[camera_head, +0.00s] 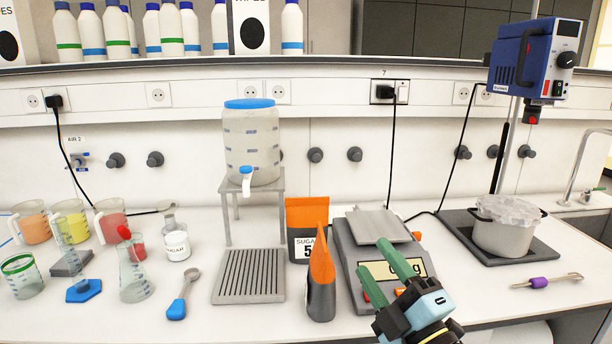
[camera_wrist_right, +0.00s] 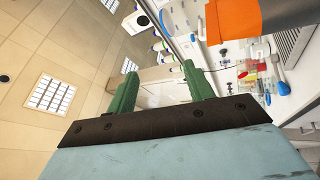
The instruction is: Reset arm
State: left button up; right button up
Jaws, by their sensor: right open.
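My right gripper (camera_head: 388,272) is in front of the digital scale (camera_head: 365,223), at the lower right of the head view. Its two green fingers are apart with nothing between them, and they hide part of the scale's display. The fingers also show in the right wrist view (camera_wrist_right: 160,90), open and empty. My left gripper is in neither view.
Two orange-and-dark sugar bags (camera_head: 321,285) stand just left of the scale. A drip tray (camera_head: 248,276) lies before the dispenser (camera_head: 252,145). A stirrer (camera_head: 530,60) hangs near a white pot (camera_head: 503,232) at right. Beakers and jugs (camera_head: 110,222) crowd the left.

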jog(key=s+d+f+m+g+h, duration=0.3)
jog(key=f+m, duration=0.2)
jog(key=f, duration=0.1)
jog(key=s+d+f+m+g+h, duration=0.2)
jog(key=d+f+m+h, duration=0.15)
jog(key=f, duration=0.35)
jog(key=s+d+f+m+g+h, duration=0.3)
jog(key=f+m, duration=0.2)
jog(key=f, duration=0.1)
jog(key=s+d+f+m+g, duration=0.1)
jog(key=s+f+m+g, duration=0.25)
jog(key=s+f, duration=0.4)
jog(key=s+f+m+g, duration=0.2)
jog(key=s+f+g, duration=0.25)
jog(key=s, duration=0.55)
notch_tip(320, 180, down, 23)
jog(key=s+g, duration=0.2)
jog(key=s+d+f+n+g, duration=0.1)
jog(key=s+d+f, duration=0.3)
jog(key=s+f, duration=1)
jog(key=shift+s+d+f, duration=0.2)
jog(key=shift+s+f, duration=0.15)
jog(key=shift+s, duration=0.6)
